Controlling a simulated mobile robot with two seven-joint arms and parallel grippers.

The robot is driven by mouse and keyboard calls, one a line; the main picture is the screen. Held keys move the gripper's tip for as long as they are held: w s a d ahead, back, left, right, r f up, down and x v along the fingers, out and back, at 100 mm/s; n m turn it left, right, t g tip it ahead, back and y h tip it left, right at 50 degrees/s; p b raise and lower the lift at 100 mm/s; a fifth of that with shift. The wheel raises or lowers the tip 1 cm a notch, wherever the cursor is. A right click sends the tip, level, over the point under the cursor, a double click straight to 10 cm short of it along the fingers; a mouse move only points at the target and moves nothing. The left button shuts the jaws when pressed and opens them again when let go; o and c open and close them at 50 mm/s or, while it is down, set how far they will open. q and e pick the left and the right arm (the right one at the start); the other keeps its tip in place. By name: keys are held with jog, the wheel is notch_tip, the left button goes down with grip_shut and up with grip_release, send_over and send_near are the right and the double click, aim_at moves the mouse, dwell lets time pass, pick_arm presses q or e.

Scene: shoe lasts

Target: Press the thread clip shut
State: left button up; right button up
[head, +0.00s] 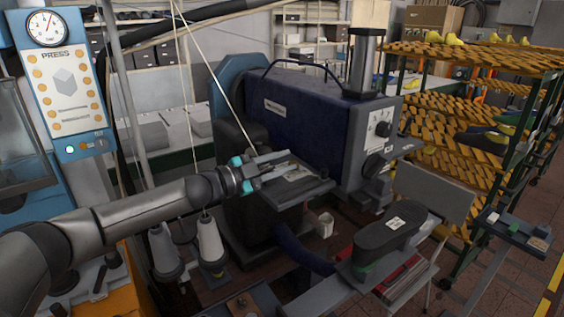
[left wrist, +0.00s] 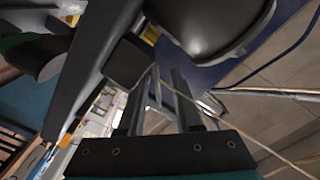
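My left gripper (head: 290,163) reaches in from the left, in front of the dark blue sewing machine (head: 318,115), over a dark flat plate (head: 300,190). In the left wrist view its two dark fingers (left wrist: 158,85) stand apart with a gap between them. A pale thread (left wrist: 210,113) runs from near the fingertips down to the right. In the head view a pale thread (head: 215,72) slopes down toward the gripper. A dark square block (left wrist: 128,62) shows just beyond the fingertips; I cannot tell whether it touches them. I cannot make out the thread clip with certainty. My right gripper is not in view.
Thread cones (head: 211,240) stand below my left arm. A dark shoe-shaped block (head: 388,232) sits on a stand at front right. A rack (head: 470,50) of wooden trays stands at the right. A blue press panel (head: 62,85) is at the left.

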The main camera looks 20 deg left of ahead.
pick_arm(q)
grip_shut()
dwell(1.4)
